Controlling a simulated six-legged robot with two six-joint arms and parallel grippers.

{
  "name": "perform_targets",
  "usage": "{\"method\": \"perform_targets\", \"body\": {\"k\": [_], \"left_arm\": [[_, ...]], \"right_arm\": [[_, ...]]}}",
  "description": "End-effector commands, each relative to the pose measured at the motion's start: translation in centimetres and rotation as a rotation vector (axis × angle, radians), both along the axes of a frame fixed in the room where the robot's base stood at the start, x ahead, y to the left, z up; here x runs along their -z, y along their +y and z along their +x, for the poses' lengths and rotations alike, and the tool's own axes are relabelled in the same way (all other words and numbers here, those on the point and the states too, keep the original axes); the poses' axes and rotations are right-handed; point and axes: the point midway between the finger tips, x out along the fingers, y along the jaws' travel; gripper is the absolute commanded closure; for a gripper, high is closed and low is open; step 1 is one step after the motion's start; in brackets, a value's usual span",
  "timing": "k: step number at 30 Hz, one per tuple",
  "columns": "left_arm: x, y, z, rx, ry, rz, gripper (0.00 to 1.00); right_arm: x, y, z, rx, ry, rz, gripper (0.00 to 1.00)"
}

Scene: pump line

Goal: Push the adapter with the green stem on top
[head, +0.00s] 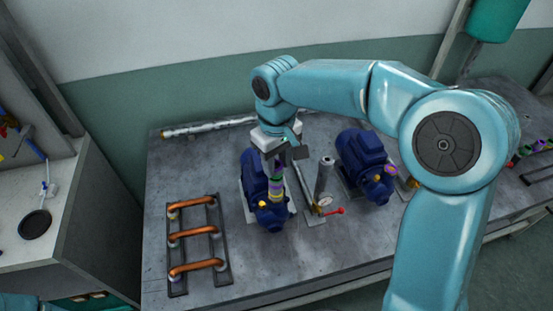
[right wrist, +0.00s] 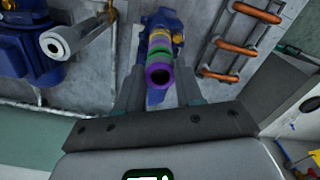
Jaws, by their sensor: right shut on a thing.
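The adapter (head: 276,187) is a short stack of purple, green and yellow bands. It stands on top of the left blue pump (head: 251,171) in the head view. In the right wrist view the adapter (right wrist: 159,74) points its open purple end at the camera, with the green band behind it. My right gripper (head: 277,166) comes down from above and is shut on the adapter; its two fingers (right wrist: 158,95) lie either side of it. The adapter's exact seating on the pump is hard to tell. My left gripper is not in view.
A second blue pump (head: 360,164) stands to the right. Between the pumps are a grey cylinder (head: 324,176), a gauge and a red-handled valve (head: 336,212). A rack with copper pipes (head: 196,235) lies at left. A silver pipe (head: 208,126) lies along the back.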

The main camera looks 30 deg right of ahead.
Motion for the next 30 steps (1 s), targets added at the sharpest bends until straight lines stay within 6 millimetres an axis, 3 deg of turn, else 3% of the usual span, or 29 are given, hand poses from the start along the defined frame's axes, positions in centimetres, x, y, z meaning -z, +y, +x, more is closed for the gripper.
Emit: {"method": "perform_targets", "body": {"k": [30], "left_arm": [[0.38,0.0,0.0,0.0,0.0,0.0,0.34]], "right_arm": [[0.73,-0.01,-0.01,0.0,0.001,0.0,0.95]]}}
